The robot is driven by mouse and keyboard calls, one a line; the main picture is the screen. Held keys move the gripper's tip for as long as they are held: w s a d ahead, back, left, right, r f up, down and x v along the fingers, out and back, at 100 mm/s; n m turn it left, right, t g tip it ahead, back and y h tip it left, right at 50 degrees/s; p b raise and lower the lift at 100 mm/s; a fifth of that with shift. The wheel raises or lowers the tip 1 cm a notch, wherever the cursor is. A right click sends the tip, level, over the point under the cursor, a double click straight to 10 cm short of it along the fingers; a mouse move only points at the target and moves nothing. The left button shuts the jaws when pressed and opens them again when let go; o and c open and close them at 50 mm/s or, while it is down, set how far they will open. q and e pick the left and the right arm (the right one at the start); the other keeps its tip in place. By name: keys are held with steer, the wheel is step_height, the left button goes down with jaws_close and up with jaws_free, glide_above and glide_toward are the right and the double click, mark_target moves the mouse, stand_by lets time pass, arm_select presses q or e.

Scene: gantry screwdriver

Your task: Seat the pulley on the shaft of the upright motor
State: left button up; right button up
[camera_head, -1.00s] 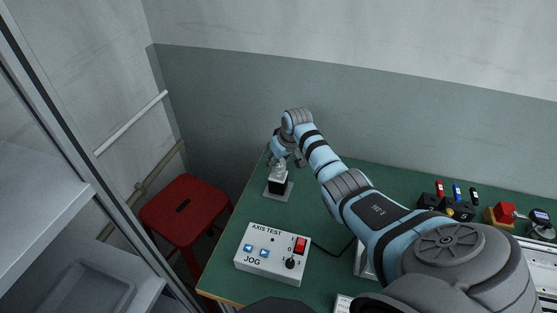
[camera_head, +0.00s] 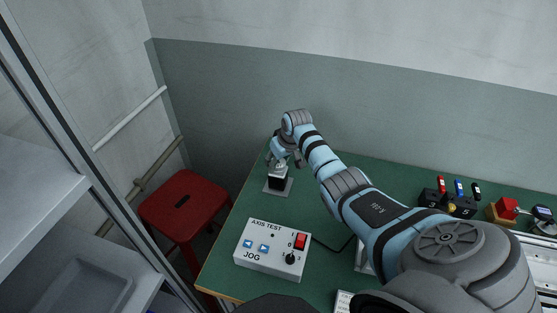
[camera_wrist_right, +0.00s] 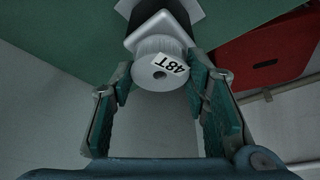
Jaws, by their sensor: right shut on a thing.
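The pulley (camera_wrist_right: 150,58), a pale toothed wheel with a dark centre hole and a "48T" label, is between the fingertips of my right gripper (camera_wrist_right: 160,76). It sits right over the silver end face of the upright motor (camera_wrist_right: 133,40), whose body is black. Whether it is fully down on the shaft cannot be told; the shaft is hidden. In the head view the motor (camera_head: 278,183) stands upright on a light base plate (camera_head: 286,192), with my right gripper (camera_head: 284,160) above it, shut on the pulley. My left gripper is not in view.
A white AXIS TEST box (camera_head: 270,262) with buttons and a switch is at the table's front. A red stool (camera_head: 183,208) is left of the green table (camera_head: 225,258). The table around the motor is clear.

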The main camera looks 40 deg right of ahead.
steer(key=shift+f, duration=0.3)
steer(key=o, duration=1.3)
steer(key=v, duration=1.2)
